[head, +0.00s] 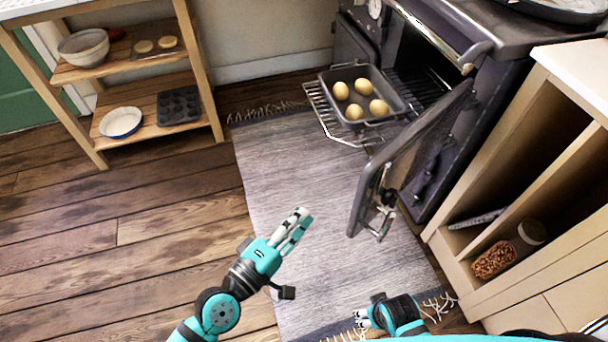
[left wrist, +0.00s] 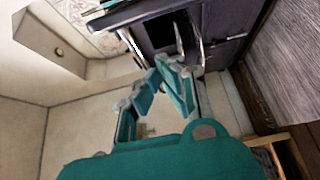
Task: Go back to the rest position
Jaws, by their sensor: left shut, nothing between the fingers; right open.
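My left gripper (head: 297,226) is shut and empty. It hangs in the air over the grey rug (head: 270,170), left of the open oven door (head: 405,150). In the left wrist view its fingers (left wrist: 160,80) are together, with the oven behind them. My right gripper (head: 365,317) is low in the head view, over the rug's fringed near end, and is open. A dark roasting pan (head: 388,84) with several yellow potatoes (head: 341,91) sits on the pulled-out oven rack (head: 322,118). Both grippers are apart from the pan and the door.
The oven door stands open into the space between my arms and the oven. A wooden shelf (head: 205,75) holds bowls and baking tins at the back left. A cabinet (head: 540,150) with a jar (head: 494,261) stands close on the right. The wooden floor (head: 100,235) at left is clear.

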